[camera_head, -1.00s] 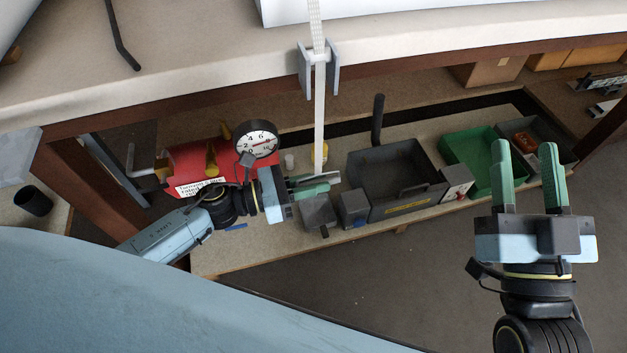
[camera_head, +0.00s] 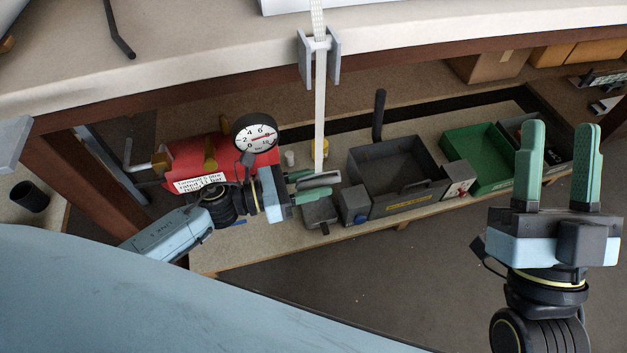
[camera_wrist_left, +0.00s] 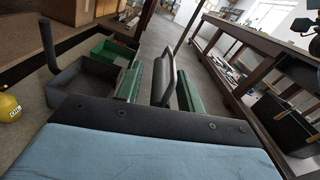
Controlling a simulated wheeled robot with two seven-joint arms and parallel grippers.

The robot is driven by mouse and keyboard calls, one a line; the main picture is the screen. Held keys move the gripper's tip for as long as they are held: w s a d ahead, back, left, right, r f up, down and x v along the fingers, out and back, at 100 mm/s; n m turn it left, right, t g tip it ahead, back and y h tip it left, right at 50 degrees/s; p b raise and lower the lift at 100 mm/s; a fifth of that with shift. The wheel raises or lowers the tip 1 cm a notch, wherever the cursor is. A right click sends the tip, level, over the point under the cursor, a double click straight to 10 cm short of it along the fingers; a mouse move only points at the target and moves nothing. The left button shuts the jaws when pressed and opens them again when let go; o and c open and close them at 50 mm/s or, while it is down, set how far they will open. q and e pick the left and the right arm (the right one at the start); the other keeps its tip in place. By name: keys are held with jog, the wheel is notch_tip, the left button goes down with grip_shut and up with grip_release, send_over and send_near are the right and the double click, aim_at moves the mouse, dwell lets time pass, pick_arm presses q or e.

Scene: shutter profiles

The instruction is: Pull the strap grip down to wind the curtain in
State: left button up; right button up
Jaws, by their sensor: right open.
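The white strap (camera_head: 319,110) hangs from a grey guide (camera_head: 304,62) on the bench's front edge. At its lower end is the grey strap grip (camera_head: 320,180), which also shows in the left wrist view (camera_wrist_left: 163,78). My left gripper (camera_head: 309,184) is at the strap grip, with one green finger on each side of it. In the left wrist view a gap shows between the grip and the left finger, so the jaws are open around it. My right gripper (camera_head: 558,160) is open and empty at the right. The curtain cannot be made out.
Below the bench (camera_head: 200,75), a lower shelf holds a red tank (camera_head: 190,160) with a dial gauge (camera_head: 255,138), a grey bin (camera_head: 410,195), a green bin (camera_head: 478,150) and small grey boxes. The floor in front is clear.

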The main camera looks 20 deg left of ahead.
pick_arm(q)
jog(key=p+v, duration=0.2)
jog(key=v, duration=1.1)
pick_arm(e)
jog(key=f+g, duration=0.1)
jog(key=w+f+g+h, duration=0.1)
jog(key=w+f+g, duration=0.1)
jog(key=f+g, duration=0.1)
jog(key=shift+w+a, duration=0.1)
jog(key=shift+w, duration=0.15)
pick_arm(q)
jog(key=shift+s+a, duration=0.15)
